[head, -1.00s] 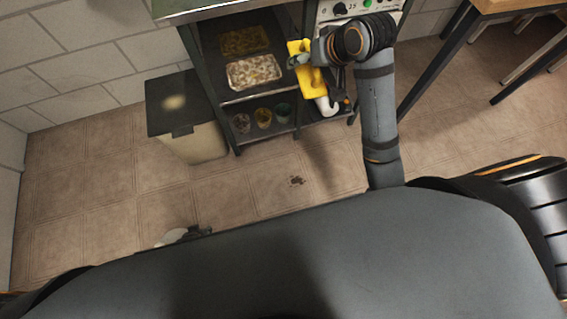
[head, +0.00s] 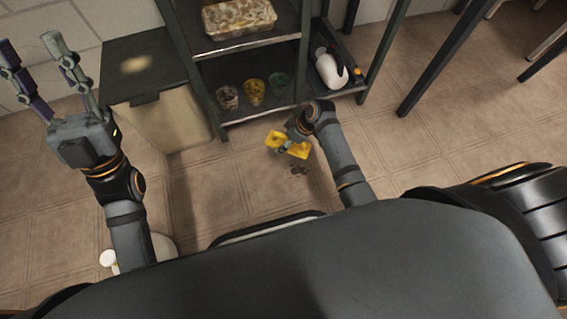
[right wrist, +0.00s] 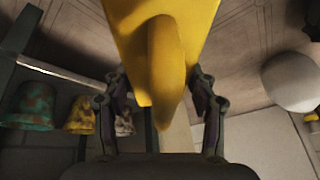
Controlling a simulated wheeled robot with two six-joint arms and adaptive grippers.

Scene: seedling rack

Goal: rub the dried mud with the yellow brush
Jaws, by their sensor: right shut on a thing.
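The dried mud (head: 299,170) is a small dark patch on the tiled floor in the head view. The yellow brush (head: 299,150) is just beyond it, low over the floor. I cannot tell whether its underside touches the floor. My right gripper (head: 284,146) is shut on the brush. In the right wrist view the yellow brush (right wrist: 180,35) fills the top middle, with a finger on each side of its handle. My left gripper (head: 27,48) is raised at the left of the head view, open and empty, fingers apart.
A dark metal shelf rack (head: 245,121) holds a tray (head: 238,18) and several small pots. A lidded bin (head: 170,120) is left of the rack. Table legs stand at the right. Floor around the mud is clear.

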